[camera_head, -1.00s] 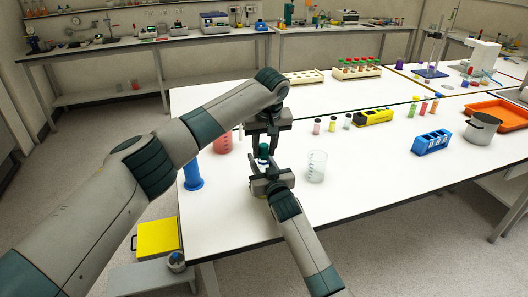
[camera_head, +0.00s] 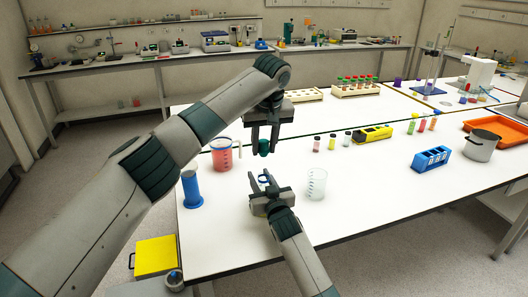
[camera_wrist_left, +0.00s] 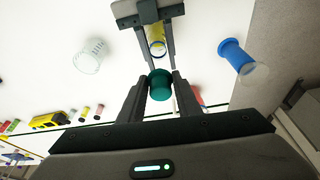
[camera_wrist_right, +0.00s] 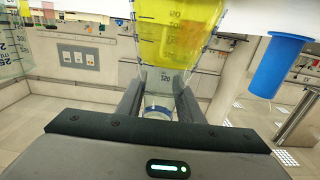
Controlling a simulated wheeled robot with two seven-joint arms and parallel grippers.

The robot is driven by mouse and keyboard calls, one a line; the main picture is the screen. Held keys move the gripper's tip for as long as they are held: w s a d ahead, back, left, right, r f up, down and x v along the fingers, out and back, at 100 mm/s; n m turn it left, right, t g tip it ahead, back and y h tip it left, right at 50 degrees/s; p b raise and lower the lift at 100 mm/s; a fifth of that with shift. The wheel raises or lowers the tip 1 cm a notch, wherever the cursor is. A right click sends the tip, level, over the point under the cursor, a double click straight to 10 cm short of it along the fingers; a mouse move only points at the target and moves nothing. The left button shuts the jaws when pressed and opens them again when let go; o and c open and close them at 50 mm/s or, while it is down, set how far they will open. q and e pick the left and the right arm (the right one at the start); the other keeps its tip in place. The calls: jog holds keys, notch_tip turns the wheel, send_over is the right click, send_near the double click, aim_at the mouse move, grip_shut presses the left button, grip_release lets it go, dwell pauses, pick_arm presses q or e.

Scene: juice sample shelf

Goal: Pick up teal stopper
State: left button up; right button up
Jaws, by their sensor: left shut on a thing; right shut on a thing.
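The teal stopper (camera_head: 264,147) is held up in the air between the fingers of my left gripper (camera_head: 264,151), which is shut on it. The stopper also shows between those fingers in the left wrist view (camera_wrist_left: 160,86). My right gripper (camera_head: 263,177) is below it and shut on the neck of a clear graduated flask. The flask with yellow liquid (camera_wrist_right: 178,35) fills the top of the right wrist view. Its open mouth shows in the left wrist view, with a clear gap between it and the stopper. In the head view my right gripper hides most of the flask.
A clear empty beaker (camera_head: 316,184) stands right of my right gripper. A blue cylinder (camera_head: 191,188) and a beaker of red liquid (camera_head: 221,155) stand to the left. The front right tabletop is clear.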

pick_arm(q)
jog(key=shift+r, duration=0.55)
pick_arm(e)
jog(key=o, duration=1.4)
jog(key=shift+s, duration=0.15)
jog(key=v, duration=1.1)
jog(key=shift+s+d, duration=0.2)
jog(key=shift+s, duration=0.15)
jog(key=shift+f, duration=0.1)
